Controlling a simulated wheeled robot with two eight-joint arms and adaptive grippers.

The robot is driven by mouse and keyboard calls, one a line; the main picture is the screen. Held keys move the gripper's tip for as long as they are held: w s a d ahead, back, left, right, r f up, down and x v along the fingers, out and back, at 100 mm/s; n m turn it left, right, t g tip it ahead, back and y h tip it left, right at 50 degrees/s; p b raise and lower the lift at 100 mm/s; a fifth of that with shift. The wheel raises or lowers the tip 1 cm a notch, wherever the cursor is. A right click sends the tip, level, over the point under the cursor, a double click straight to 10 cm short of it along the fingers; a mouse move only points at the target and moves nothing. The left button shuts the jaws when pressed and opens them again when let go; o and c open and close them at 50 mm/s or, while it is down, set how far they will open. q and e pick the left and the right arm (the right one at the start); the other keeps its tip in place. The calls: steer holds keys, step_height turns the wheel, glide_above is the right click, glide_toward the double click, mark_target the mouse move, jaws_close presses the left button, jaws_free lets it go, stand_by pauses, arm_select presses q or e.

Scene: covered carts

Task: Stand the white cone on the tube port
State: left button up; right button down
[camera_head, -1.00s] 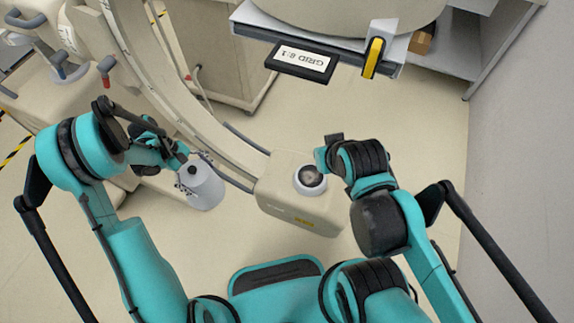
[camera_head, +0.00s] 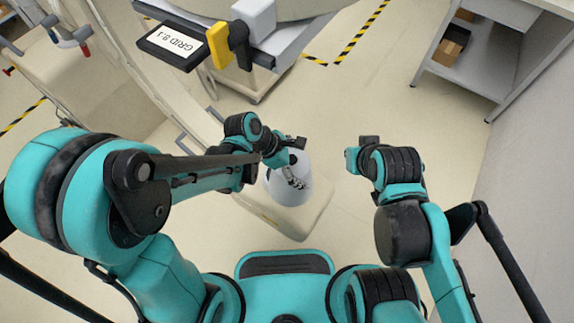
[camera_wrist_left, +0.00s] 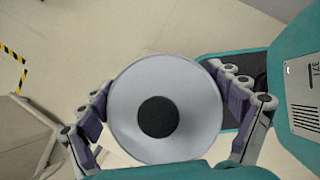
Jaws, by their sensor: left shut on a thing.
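The white cone (camera_head: 276,190) is gripped by my left gripper (camera_head: 294,180) over the beige tube housing in the middle of the head view. In the left wrist view the cone (camera_wrist_left: 190,88) shows end-on as a pale disc with a dark round centre, between the two fingers. The tube port itself is hidden behind the cone and my left arm; only its beige housing (camera_head: 295,217) shows. I cannot tell whether the cone touches the port. My right arm's end (camera_head: 360,152) is to the right, apart from the cone; its fingers are not clear.
A label plate reading GRID 8:1 (camera_head: 173,47) and a yellow clip (camera_head: 218,45) are on the unit at the top. A grey shelf (camera_head: 475,65) with a cardboard box (camera_head: 449,50) stands at upper right. The floor between is clear.

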arm_select(q)
steer(key=w+a+f+b, duration=0.3)
steer(key=w+f+b, duration=0.2)
steer(key=w+f, duration=0.4)
steer(key=shift+a+f, duration=0.4)
steer(key=shift+f, duration=0.15)
steer(key=o, duration=1.4)
steer(key=shift+o, duration=0.2)
